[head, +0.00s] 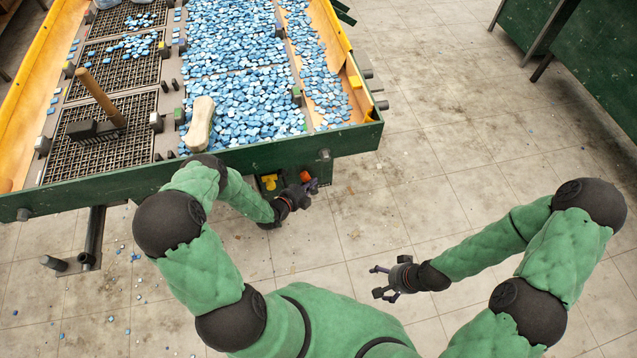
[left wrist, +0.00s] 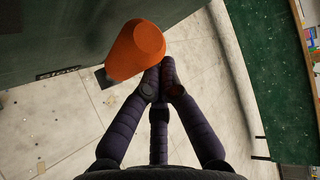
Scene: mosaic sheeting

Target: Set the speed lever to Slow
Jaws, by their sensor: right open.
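The speed lever's orange knob (left wrist: 136,48) fills the upper middle of the left wrist view. It also shows small at the front of the green machine in the head view (head: 311,186). My left gripper (left wrist: 160,72) has its fingertips drawn together right beside the knob's lower end. The knob is not between the fingers, and I cannot tell whether they touch it. In the head view the left gripper (head: 302,194) is at the machine's front, below the rim. A dark label (left wrist: 57,74) with pale lettering sits left of the knob. My right gripper (head: 382,281) is open and empty over the floor.
The machine's green front rim (head: 240,155) runs above the left gripper. A yellow part (head: 268,182) sits just left of it. The tiled floor to the right is clear.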

